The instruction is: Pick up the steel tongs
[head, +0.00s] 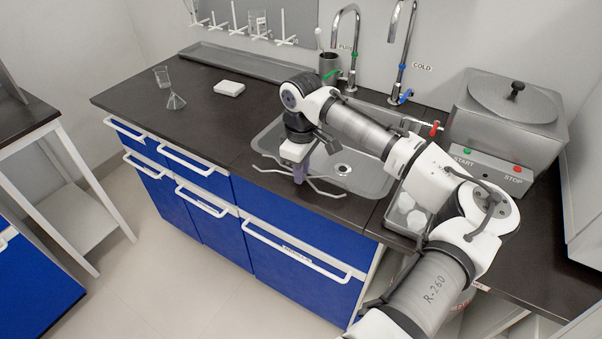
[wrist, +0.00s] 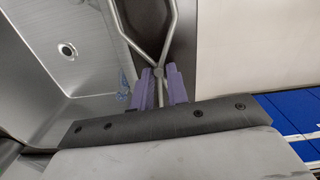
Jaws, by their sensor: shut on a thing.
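The steel tongs (wrist: 158,72) are thin metal arms crossing at a pivot. In the wrist view, my gripper (wrist: 160,92) has its two purple fingers on either side of a metal arm just below the pivot. In the head view, the tongs (head: 325,191) spread out to both sides of my gripper (head: 300,176), by the front edge of the sink. My gripper is shut on them. The part between the fingers is partly hidden. I cannot tell how far the tongs are above the counter.
The steel sink (head: 368,180) lies just behind my gripper, with two taps (head: 352,50) at its back. A steel distiller box (head: 505,115) stands at the right.

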